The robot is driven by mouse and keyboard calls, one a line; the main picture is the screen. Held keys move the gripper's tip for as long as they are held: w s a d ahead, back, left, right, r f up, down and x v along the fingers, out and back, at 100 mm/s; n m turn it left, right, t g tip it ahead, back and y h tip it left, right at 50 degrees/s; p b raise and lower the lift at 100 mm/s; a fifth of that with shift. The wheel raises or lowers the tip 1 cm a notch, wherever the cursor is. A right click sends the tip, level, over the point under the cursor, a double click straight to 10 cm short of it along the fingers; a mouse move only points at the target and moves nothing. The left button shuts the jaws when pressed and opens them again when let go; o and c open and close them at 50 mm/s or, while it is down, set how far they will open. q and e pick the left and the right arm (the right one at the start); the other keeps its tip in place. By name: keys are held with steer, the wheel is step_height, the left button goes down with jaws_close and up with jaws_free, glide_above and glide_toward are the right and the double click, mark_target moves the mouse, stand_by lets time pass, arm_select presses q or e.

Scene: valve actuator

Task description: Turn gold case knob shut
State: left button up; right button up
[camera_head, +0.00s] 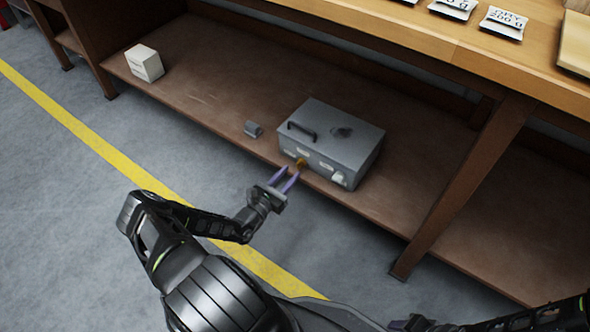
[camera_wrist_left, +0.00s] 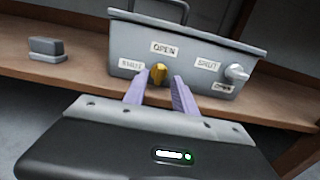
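The grey metal case (camera_head: 335,138) sits on the low wooden shelf. Its gold knob (camera_head: 301,163) is on the front face, left of a white knob (camera_head: 338,177). In the left wrist view the gold knob (camera_wrist_left: 158,73) looks roughly upright, below an OPEN label (camera_wrist_left: 164,49) and right of a SHUT label (camera_wrist_left: 131,65). My left gripper (camera_head: 291,172) is open, its purple fingers pointing at the case with the gold knob between their tips in the wrist view. Contact cannot be told. My right gripper (camera_head: 408,323) shows only partly at the bottom edge.
A wooden leg (camera_head: 465,185) rises right of the case. The workbench top (camera_head: 410,27) overhangs behind the case.

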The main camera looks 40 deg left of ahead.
mark_target(298, 165)
arm_select(q)
steer(key=shift+w+b, duration=0.45)
steer(key=shift+w, duration=1.45)
jaws_close()
